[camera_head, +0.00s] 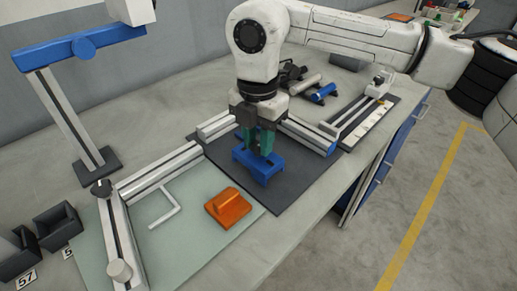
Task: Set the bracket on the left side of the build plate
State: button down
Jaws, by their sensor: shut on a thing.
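A blue bracket-like piece with short legs (262,172) is under my gripper (259,145). My gripper points down, and its green fingers are shut on the upper part of the blue piece. The piece is at or just above a dark grey plate (290,192); I cannot tell whether it touches. I cannot tell for sure which plate is the build plate.
Metal rails (160,170) edge the plates at the back and left. A blue-topped stand (65,125) rises at the back left, with dark bins (58,226) at the far left. Several tools (305,84) lie behind the gripper. The pale plate's front is clear.

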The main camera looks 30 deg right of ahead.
aim_at(259, 151)
jog(key=shift+f, duration=1.6)
jog(key=shift+f, duration=0.15)
jog(key=c, duration=0.8)
grip_release()
notch_tip(259, 151, up, 12)
jog(key=shift+r, duration=0.15)
